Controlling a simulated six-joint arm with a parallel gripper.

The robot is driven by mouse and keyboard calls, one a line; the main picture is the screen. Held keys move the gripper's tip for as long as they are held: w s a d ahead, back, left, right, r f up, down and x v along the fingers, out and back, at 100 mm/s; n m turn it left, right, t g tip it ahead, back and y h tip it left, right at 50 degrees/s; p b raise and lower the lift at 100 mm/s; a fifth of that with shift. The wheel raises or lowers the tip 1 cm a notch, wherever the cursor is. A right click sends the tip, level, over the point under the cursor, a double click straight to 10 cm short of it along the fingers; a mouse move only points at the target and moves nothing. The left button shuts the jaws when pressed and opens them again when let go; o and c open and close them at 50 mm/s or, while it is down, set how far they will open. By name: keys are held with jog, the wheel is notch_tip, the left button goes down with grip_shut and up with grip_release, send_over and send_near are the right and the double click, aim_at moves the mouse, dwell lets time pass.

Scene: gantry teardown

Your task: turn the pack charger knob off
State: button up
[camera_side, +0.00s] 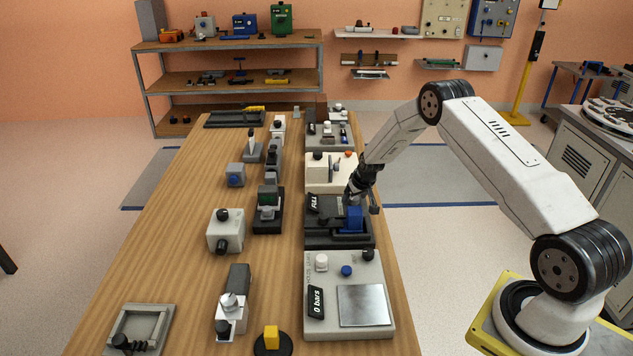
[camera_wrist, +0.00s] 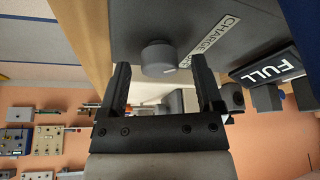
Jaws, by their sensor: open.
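The pack charger is a dark grey unit (camera_side: 325,238) on the right side of the bench, with a blue pack (camera_side: 354,218) standing in it. Its display (camera_side: 313,204) reads "FULL", and the display also shows in the wrist view (camera_wrist: 270,68). In the wrist view a round grey knob (camera_wrist: 157,56) with a light mark sits on the charger's face beside a partly hidden "CHARGE" label (camera_wrist: 212,38). My gripper (camera_wrist: 160,64) is open and empty, its fingertips on either side of the knob in the picture. Any contact cannot be told. In the side view my gripper (camera_side: 361,200) is at the charger's right end.
A scale-like unit (camera_side: 320,290) reading "0 bars" stands in front of the charger, and a cream unit (camera_side: 316,184) behind it.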

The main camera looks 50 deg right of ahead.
jog(key=shift+r, duration=0.1)
jog(key=v, duration=0.7)
jog(key=shift+r, duration=0.25)
jog(key=shift+s+f, duration=0.1)
jog(key=shift+s, duration=0.05)
dwell(0.4)
jog(key=shift+d+n+y, duration=0.4)
jog(key=shift+n+y, duration=0.15)
jog(key=shift+n, duration=0.95)
jog(key=shift+d+n+y, duration=0.4)
jog(key=shift+n+y, duration=0.2)
jog(key=shift+n, duration=0.9)
jog(key=shift+d+n+y, duration=0.45)
jog(key=shift+n+y, duration=0.1)
jog(key=shift+n, duration=0.95)
jog(key=shift+x, duration=3.85)
